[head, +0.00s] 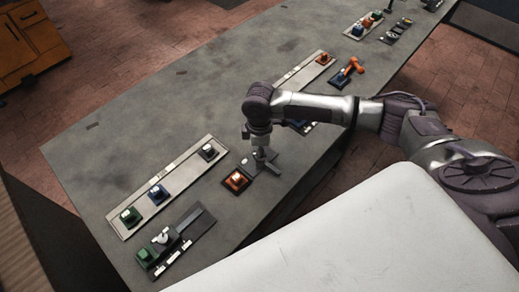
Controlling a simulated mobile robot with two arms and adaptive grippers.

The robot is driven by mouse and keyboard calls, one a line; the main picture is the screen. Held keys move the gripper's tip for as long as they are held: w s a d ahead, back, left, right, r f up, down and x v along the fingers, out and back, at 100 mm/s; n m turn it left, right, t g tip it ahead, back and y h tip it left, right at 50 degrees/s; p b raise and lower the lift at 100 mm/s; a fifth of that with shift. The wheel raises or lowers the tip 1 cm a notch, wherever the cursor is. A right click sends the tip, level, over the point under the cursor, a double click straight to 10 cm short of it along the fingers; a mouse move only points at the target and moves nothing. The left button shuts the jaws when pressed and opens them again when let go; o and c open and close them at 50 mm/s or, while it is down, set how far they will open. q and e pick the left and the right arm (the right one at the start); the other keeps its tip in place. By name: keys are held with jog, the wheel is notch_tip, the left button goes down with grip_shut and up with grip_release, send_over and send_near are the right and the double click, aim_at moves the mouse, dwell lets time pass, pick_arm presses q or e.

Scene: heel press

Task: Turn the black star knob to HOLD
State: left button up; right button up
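A long light panel (137,218) on the grey bench carries a green, a blue and a black knob. The black knob (208,151) is at its far right end; its star shape and any HOLD marking are too small to make out. My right gripper (267,165) points down over the bench, to the right of the black knob and apart from it, close beside a dark plate with an orange-red knob. Its fingers are too small to tell open from shut, and I see nothing clearly held. My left gripper is not in view.
The orange-red knob (237,180) sits close left of my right gripper. A dark unit (190,228) with a green block is at the near edge. Beyond my arm are another panel (299,70) and an orange lever (352,67). The bench's left half is clear.

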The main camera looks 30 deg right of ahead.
grip_shut()
dwell(0.3)
